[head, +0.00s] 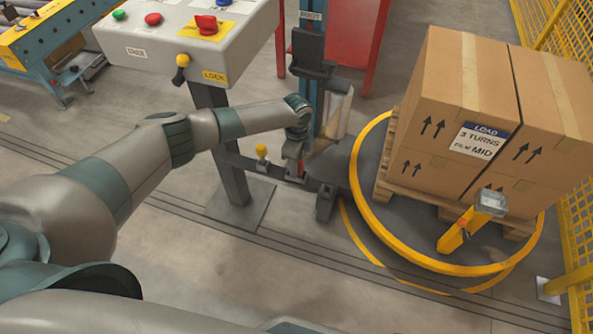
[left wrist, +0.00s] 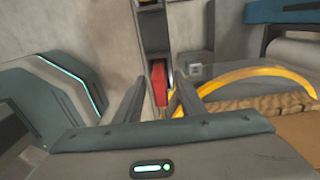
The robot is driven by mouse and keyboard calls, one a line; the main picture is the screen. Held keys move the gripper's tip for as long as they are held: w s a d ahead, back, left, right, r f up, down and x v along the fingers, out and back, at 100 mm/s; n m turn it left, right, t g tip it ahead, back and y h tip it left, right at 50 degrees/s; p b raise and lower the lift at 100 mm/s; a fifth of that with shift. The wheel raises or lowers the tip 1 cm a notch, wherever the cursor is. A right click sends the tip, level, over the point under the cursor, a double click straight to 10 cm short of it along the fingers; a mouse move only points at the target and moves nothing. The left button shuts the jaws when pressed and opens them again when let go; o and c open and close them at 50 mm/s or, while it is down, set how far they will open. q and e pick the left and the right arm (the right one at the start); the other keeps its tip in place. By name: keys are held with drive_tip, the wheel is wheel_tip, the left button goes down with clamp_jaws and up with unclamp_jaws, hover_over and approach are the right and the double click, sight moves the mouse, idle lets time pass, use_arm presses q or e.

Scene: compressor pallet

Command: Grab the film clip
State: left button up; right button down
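A small red piece, which I take to be the film clip (head: 301,169), sits on the dark low arm beside the blue mast. It also shows in the left wrist view (left wrist: 158,84), between and beyond the fingertips. My left gripper (head: 295,160) points down at it, reaching in from the left. In the left wrist view its two fingers (left wrist: 159,92) are apart, one on each side of the red piece. I cannot tell whether they touch it. The gripper partly hides the piece in the head view. My right gripper is not in view.
A yellow-rimmed turntable (head: 365,215) holds a pallet of cartons (head: 450,90) at the right. A yellow post with a grey head (head: 490,202) stands at its front. The blue mast (head: 315,95) and control box (head: 150,45) stand close by. Open floor lies in front.

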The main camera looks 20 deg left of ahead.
use_arm(q)
drive_tip(key=shift+f, duration=0.1)
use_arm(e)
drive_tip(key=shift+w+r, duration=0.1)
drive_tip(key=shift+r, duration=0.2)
use_arm(q)
clamp_jaws()
idle(0.4)
